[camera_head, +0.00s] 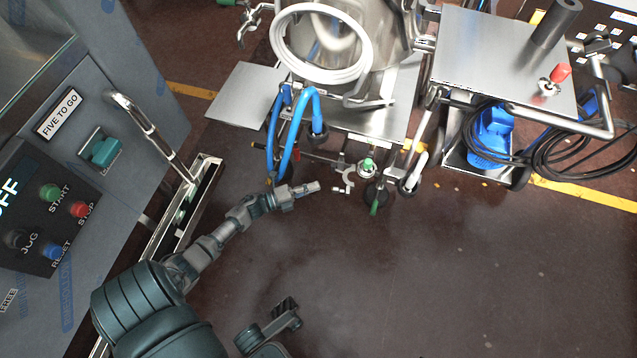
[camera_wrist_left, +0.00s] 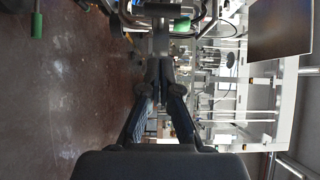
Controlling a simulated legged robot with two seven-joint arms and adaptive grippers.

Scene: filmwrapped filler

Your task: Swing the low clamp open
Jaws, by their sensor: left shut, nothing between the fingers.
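The low clamp (camera_head: 347,181) appears as a small bright metal piece low on the steel vessel cart, left of a green-topped valve (camera_head: 368,164). Whether it is open or closed is too small to tell. My left gripper (camera_head: 316,186) reaches in from the left and is shut and empty. Its tips point right, just short of the clamp, with a small gap seen from above. In the left wrist view, the shut fingers (camera_wrist_left: 160,62) point at grey metal fittings; the clamp is hard to separate there. Part of what looks like my right gripper (camera_head: 286,312) shows at the bottom, its jaws unclear.
Blue hoses (camera_head: 290,135) hang just behind my left gripper. A green handle (camera_head: 374,209) sticks out right of the clamp. A control cabinet (camera_head: 110,125) with a bent rail stands left. A steel-topped cart (camera_head: 490,60) stands right. The floor in front is clear.

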